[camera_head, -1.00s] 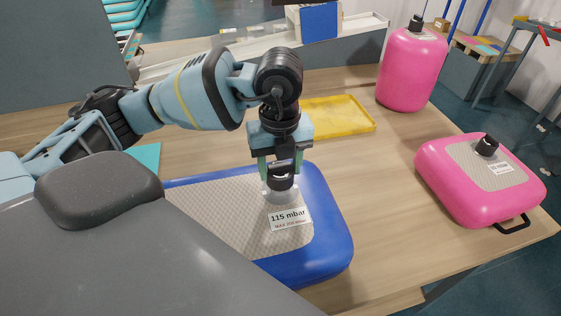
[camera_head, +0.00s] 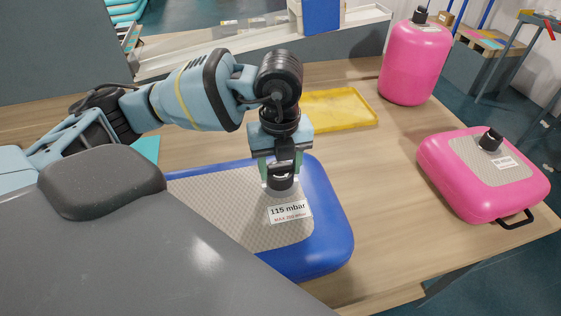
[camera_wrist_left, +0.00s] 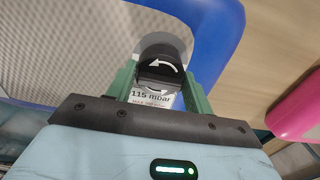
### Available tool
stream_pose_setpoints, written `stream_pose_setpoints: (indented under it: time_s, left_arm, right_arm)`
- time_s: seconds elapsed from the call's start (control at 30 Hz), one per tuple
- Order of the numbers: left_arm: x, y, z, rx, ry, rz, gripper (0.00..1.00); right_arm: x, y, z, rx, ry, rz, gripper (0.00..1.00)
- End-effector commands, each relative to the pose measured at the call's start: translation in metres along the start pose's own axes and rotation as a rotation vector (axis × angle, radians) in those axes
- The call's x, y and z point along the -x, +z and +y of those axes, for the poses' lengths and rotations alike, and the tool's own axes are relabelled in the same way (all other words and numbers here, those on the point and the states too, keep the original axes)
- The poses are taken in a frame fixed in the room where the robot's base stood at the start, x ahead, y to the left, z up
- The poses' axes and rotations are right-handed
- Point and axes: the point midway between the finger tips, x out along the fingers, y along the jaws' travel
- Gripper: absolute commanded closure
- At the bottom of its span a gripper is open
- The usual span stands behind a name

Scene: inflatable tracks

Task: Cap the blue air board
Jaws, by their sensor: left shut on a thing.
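The blue air board (camera_head: 328,222) lies flat on the wooden table, with a grey textured top and a label (camera_head: 289,212) reading 115 mbar. My left gripper (camera_head: 281,182) points straight down over the board's right part. It is shut on a black cap (camera_head: 281,181), which sits at the board's valve spot just behind the label. In the left wrist view the cap (camera_wrist_left: 161,67) is between the green fingers, with white curved arrows on its top, above a pale round valve base (camera_wrist_left: 178,45). Whether the cap is fully seated cannot be told. My right gripper is out of view.
A pink board (camera_head: 472,190) with a black cap lies at the right, and a pink cylinder (camera_head: 413,65) stands behind it. A yellow tray (camera_head: 340,108) lies behind my left gripper. The table between the blue and pink boards is clear.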

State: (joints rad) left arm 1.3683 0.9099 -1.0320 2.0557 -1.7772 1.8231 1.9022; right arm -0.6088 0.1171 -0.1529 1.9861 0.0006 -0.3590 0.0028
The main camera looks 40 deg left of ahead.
Motion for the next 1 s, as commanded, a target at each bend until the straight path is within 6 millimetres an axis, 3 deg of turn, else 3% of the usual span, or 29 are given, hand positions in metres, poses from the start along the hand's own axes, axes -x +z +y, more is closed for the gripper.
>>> stream_pose_setpoints:
  time_s: [0.43,1.0]
  left_arm:
    - [-0.007,0.000,0.000,0.003,0.000,-0.001,0.70]
    - [-0.005,0.000,0.000,0.164,-0.002,-0.002,0.70]
  right_arm:
    - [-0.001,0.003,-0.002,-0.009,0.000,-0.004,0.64]
    - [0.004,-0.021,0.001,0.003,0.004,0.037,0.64]
